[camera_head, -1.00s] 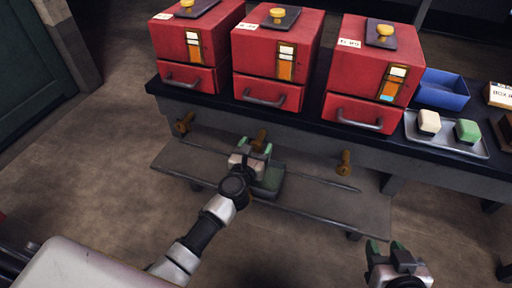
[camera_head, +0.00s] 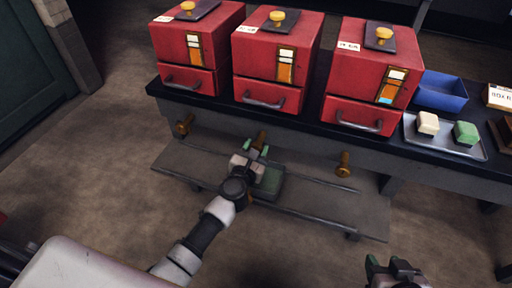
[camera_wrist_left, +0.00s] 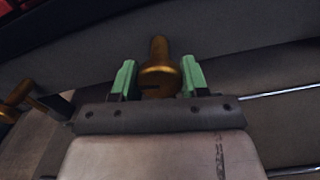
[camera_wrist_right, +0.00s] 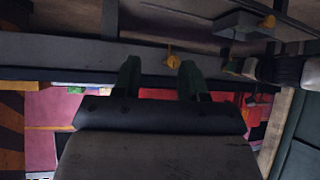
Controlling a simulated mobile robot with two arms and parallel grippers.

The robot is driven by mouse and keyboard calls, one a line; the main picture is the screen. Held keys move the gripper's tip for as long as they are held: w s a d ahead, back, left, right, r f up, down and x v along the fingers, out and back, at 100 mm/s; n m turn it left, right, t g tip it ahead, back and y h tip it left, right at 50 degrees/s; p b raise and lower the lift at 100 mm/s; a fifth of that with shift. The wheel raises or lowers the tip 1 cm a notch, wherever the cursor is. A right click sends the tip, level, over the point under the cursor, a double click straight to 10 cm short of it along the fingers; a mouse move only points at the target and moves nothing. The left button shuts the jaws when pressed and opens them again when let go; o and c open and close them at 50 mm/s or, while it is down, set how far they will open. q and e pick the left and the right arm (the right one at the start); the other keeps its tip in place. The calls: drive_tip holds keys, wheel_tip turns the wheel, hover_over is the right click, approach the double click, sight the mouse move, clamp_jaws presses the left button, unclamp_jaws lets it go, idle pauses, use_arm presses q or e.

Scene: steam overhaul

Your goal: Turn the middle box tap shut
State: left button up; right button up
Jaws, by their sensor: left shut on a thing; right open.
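The middle red box (camera_head: 256,62) stands on the bench between two similar boxes. Its brass tap (camera_head: 260,138) sticks out below the bench's front edge. My left gripper (camera_head: 257,148) is at this tap, its green-tipped fingers shut on it. In the left wrist view the tap (camera_wrist_left: 160,82) stands between the two fingers, its round knob facing the camera with a dark slot across it. The fingers hide part of the tap in the head view. My right gripper (camera_head: 386,262) is open and empty at the lower right, away from the bench.
Two similar taps, left (camera_head: 184,125) and right (camera_head: 344,164), flank the middle one. A grey-green tray (camera_head: 272,186) sits on the low shelf (camera_head: 330,208) beneath it. A blue bin (camera_head: 442,92) and a metal tray (camera_head: 445,146) with two blocks are on the bench at right.

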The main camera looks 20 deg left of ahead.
use_arm(q)
drive_tip(key=m+p, duration=0.2)
drive_tip(key=m, duration=0.6)
drive_tip(key=shift+r, duration=0.1)
drive_tip(key=m+p, duration=0.2)
drive_tip(key=m, duration=0.4)
drive_tip(key=shift+m+p, duration=0.55)
drive_tip(key=shift+m, duration=0.45)
use_arm(e)
drive_tip(key=s+d+f+g+h, duration=0.1)
drive_tip(key=s+d+f+g, duration=0.1)
drive_tip(key=s+f+g, duration=0.2)
drive_tip(key=shift+s+d+g+h, duration=0.35)
drive_tip(key=shift+s+g, duration=0.95)
drive_tip(key=shift+s, duration=0.35)
drive_tip(key=shift+f, duration=0.15)
use_arm(q)
drive_tip(key=o, duration=0.9)
drive_tip(key=s+p, duration=0.1)
drive_tip(key=s, duration=1)
drive_tip(key=shift+a+p, duration=0.25)
drive_tip(key=shift+p, duration=0.15)
use_arm(e)
wheel_tip(320, 180, down, 6)
drive_tip(key=shift+w+f, duration=0.15)
drive_tip(key=shift+w, duration=0.2)
